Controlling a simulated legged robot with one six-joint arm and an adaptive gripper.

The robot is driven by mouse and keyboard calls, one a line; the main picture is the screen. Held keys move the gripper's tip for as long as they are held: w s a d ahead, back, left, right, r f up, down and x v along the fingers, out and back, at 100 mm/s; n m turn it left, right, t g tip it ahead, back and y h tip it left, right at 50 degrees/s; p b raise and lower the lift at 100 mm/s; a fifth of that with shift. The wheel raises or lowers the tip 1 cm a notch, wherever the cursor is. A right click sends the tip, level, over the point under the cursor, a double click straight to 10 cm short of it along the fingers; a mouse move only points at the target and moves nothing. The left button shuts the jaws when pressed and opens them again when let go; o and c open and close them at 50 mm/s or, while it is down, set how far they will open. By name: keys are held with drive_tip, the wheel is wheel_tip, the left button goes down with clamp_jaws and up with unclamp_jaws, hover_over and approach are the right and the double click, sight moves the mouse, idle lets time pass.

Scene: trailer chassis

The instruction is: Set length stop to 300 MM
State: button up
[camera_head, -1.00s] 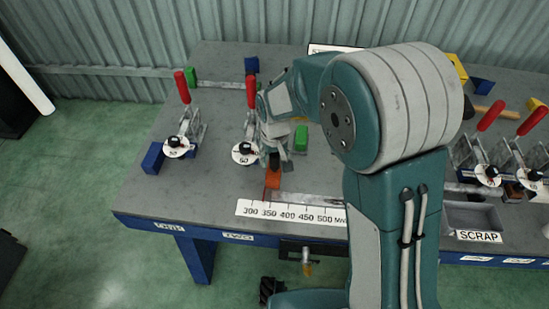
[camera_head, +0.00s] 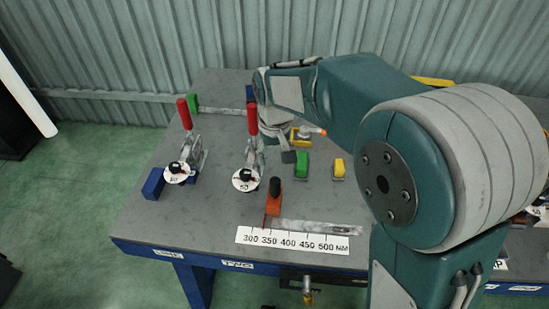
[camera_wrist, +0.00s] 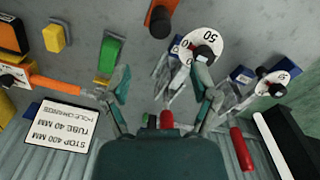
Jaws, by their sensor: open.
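The length stop (camera_head: 274,195) is an orange slider with a black knob on a metal rail. Its red front edge stands near the 350 mark of the white 300–500 MM scale (camera_head: 290,240), right of the 300 label. In the wrist view the stop (camera_wrist: 161,18) shows at the top edge, beyond the fingertips. My gripper (camera_wrist: 160,85) is open and empty, apart from the stop. In the head view my gripper is behind the stop, near the second clamp's red handle (camera_head: 253,118), and its fingers are partly hidden.
Two toggle clamps with red handles and round 50 dials (camera_head: 246,179) stand left of the stop. Green (camera_head: 302,164) and yellow (camera_head: 339,168) blocks lie behind right. A sign (camera_wrist: 62,125) reads "STOP 400 MM, TUBE 40 MM". The table right of the scale is partly hidden by my arm.

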sight(274, 180)
drive_tip(key=n, duration=0.5)
drive_tip(key=shift+f, duration=0.35)
drive_tip(key=n, duration=0.5)
drive_tip(key=shift+f+n, duration=0.4)
wheel_tip(274, 180, down, 11)
drive_tip(key=shift+r, duration=0.15)
clamp_jaws()
